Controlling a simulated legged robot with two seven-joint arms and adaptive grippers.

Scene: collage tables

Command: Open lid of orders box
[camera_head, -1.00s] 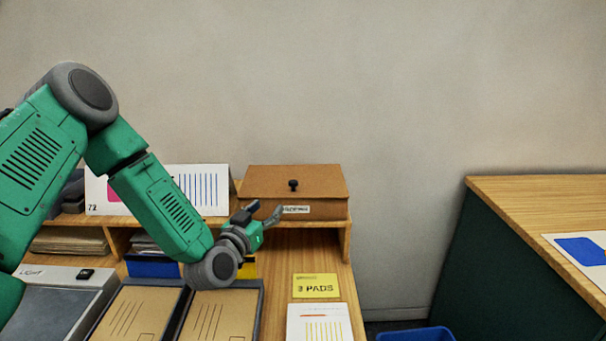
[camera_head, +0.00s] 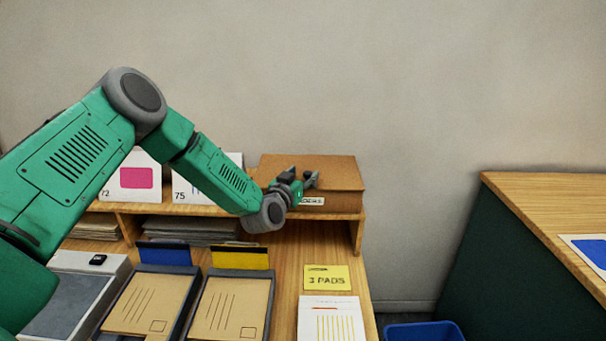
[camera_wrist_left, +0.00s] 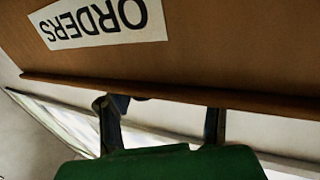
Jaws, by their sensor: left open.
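The brown orders box (camera_head: 335,172) sits on the raised shelf at the back of the table, with its lid closed. Its white label (camera_head: 312,201) is partly covered in the head view, and reads ORDERS upside down in the left wrist view (camera_wrist_left: 95,22). My left gripper (camera_head: 301,177) is open and empty at the box's front, in front of the lid. My right gripper is not in view.
Numbered cards (camera_head: 133,177) stand on the shelf left of the box. Below are two trays with brown envelopes (camera_head: 228,307), a yellow note (camera_head: 327,278) and a lined sheet (camera_head: 331,320). A blue bin (camera_head: 424,332) is on the floor between the tables.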

